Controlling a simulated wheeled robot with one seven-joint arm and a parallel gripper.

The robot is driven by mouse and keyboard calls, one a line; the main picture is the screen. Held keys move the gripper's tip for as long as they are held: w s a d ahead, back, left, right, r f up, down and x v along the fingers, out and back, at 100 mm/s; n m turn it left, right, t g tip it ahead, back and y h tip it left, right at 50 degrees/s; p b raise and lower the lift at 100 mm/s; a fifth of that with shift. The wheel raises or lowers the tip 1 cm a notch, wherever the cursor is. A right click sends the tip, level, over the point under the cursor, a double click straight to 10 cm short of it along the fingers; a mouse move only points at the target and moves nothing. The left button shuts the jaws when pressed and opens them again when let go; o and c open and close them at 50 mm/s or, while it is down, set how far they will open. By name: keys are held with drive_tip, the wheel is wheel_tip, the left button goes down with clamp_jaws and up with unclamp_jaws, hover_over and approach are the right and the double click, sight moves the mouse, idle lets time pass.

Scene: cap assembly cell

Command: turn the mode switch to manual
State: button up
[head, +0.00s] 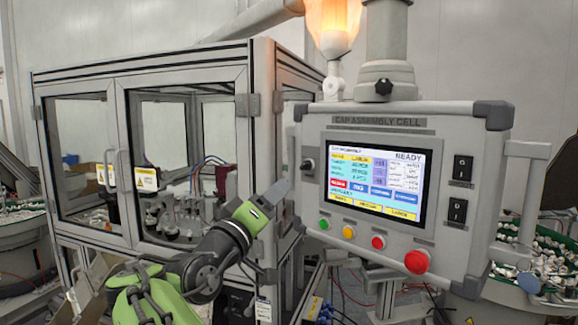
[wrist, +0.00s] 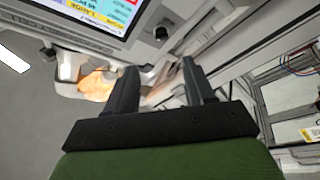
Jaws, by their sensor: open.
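The control panel (head: 400,118) is a light grey box with a lit screen (head: 374,182) reading READY. A small black knob (head: 308,164), which looks like the mode switch, sits left of the screen; its setting is too small to read. It shows in the wrist view as a dark round knob (wrist: 161,33) beside the screen's edge, beyond my fingertips. My gripper (head: 280,196) is left of and below the knob in the head view, apart from it. In the wrist view my gripper (wrist: 158,72) has its two dark fingers apart, with nothing between them.
A red emergency button (head: 417,262) and several small coloured buttons (head: 348,232) line the panel's lower edge. A glazed machine enclosure (head: 190,72) stands behind and left of my arm. A handle bar is on the panel's left side.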

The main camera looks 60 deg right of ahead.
sight(303, 167)
drive_tip(key=p+x, duration=0.4)
drive_tip(key=x, duration=0.8)
drive_tip(key=shift+d+r, duration=0.1)
drive_tip(key=shift+w+d+p, duration=0.1)
drive_tip(key=shift+d+p, duration=0.2)
drive_tip(key=shift+d, duration=0.15)
drive_tip(key=shift+a, duration=0.1)
clamp_jaws()
